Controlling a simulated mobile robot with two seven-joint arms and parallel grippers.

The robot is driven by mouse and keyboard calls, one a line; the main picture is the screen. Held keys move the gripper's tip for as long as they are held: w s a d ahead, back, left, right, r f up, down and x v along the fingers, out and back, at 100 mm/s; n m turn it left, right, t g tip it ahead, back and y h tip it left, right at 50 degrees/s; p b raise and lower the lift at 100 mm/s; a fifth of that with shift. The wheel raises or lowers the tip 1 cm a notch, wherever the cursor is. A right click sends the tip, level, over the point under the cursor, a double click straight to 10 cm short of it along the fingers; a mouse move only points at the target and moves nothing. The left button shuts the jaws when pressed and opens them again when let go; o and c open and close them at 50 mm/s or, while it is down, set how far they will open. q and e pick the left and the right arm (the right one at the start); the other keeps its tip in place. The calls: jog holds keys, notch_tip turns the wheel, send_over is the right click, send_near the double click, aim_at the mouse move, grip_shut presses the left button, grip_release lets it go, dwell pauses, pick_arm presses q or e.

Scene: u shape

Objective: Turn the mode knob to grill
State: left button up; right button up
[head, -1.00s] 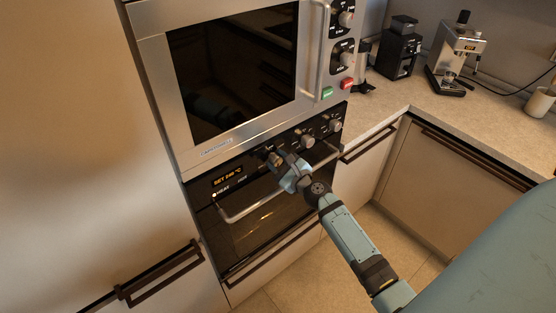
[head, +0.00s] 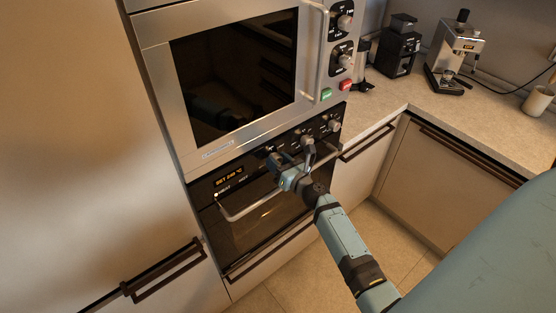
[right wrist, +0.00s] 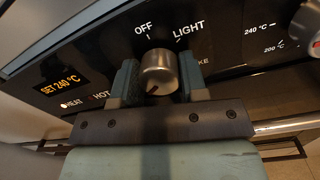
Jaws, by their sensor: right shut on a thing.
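The mode knob (right wrist: 158,73) is a round metal knob on the black oven panel. In the right wrist view it sits between the two fingers of my right gripper (right wrist: 158,84), which is shut on it. OFF shows above the knob and LIGHT at its upper right. A label ending in "KE" is partly covered by a finger at the right. A dark mark shows on the knob's lower left. No grill label can be read. In the head view my right gripper (head: 283,163) is at the left end of the knob row. My left gripper is not in view.
The oven display (right wrist: 60,86) reads SET 240 °C, with a lit HEAT lamp below. A temperature knob (right wrist: 308,27) is to the right. The oven handle (head: 246,208) runs below the panel. A microwave (head: 232,75) is above. A coffee machine (head: 456,55) stands on the counter.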

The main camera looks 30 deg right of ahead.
jog(key=shift+m, duration=0.3)
jog(key=o, duration=0.9)
jog(key=s+b, duration=0.1)
jog(key=s, duration=0.3)
jog(key=s+d+b, duration=0.1)
jog(key=s, duration=0.4)
jog(key=s+b, duration=0.1)
jog(key=s, duration=0.3)
jog(key=shift+s+d+f, duration=0.15)
jog(key=shift+s+f, duration=0.05)
jog(key=shift+s, duration=0.15)
